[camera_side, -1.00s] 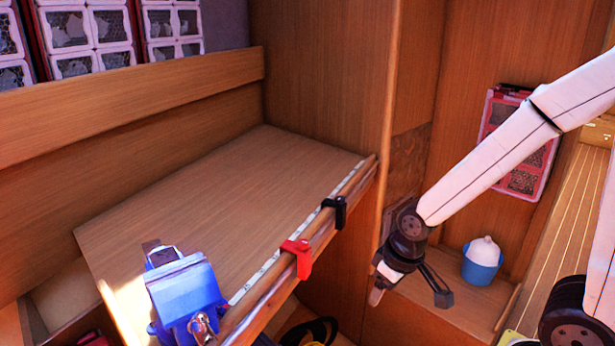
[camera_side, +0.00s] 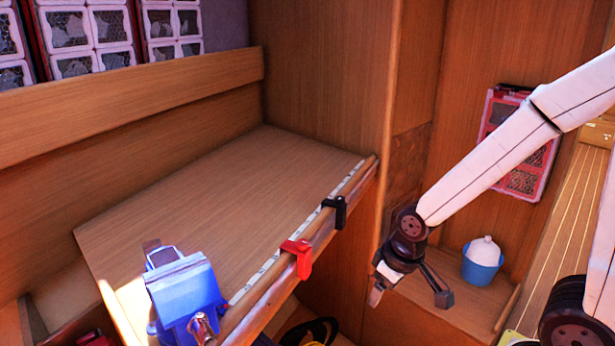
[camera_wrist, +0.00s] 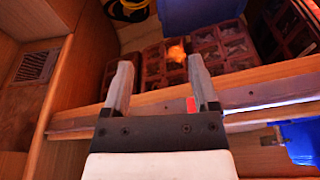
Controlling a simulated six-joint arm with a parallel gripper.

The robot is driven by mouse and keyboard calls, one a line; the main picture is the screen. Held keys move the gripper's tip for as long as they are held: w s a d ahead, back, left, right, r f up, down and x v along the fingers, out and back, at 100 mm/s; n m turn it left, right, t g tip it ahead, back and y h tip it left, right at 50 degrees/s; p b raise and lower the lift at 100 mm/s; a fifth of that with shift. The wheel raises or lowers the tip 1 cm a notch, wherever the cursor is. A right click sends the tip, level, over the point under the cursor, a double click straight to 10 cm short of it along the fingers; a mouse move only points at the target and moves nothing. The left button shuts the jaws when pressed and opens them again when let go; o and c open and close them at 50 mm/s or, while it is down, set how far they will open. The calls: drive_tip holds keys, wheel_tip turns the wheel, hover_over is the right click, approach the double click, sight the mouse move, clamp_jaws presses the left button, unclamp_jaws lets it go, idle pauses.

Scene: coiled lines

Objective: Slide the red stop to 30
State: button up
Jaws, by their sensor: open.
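The red stop (camera_side: 299,257) sits on the wooden front rail of the bench, between the blue vise and a black stop (camera_side: 340,211). In the wrist view a small part of the red stop (camera_wrist: 191,104) shows beside the right finger; the rest is hidden. A pale scale strip (camera_side: 262,279) runs along the bench edge; its numbers are too small to read. My gripper (camera_side: 410,291) is open and empty, to the right of the rail and apart from both stops. Its two spread fingers also show in the wrist view (camera_wrist: 160,66).
The blue vise (camera_side: 185,292) stands at the near end of the bench. A wooden wall closes the far end. A blue tub with a white top (camera_side: 482,262) stands on a low ledge at right. The bench top (camera_side: 200,200) is clear.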

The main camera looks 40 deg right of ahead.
drive_tip(key=w+a+r+n+g, duration=0.1)
drive_tip(key=w+r, duration=0.2)
drive_tip(key=w, duration=0.2)
drive_tip(key=w+a+r+n, duration=0.1)
drive_tip(key=w+r, duration=0.2)
drive_tip(key=w, duration=0.3)
wheel_tip(320, 180, up, 6)
drive_tip(key=f+n+g, duration=0.1)
hover_over(291, 245)
drive_tip(key=shift+s+d+r, duration=0.25)
drive_tip(key=shift+s+d, duration=0.05)
drive_tip(key=shift+s, duration=0.15)
drive_tip(key=shift+w+a+r+n+g, duration=0.3)
drive_tip(key=shift+w+r, duration=0.15)
drive_tip(key=shift+r, duration=0.1)
drive_tip(key=shift+f, duration=0.15)
drive_tip(key=shift+f, duration=3.8)
clamp_jaws()
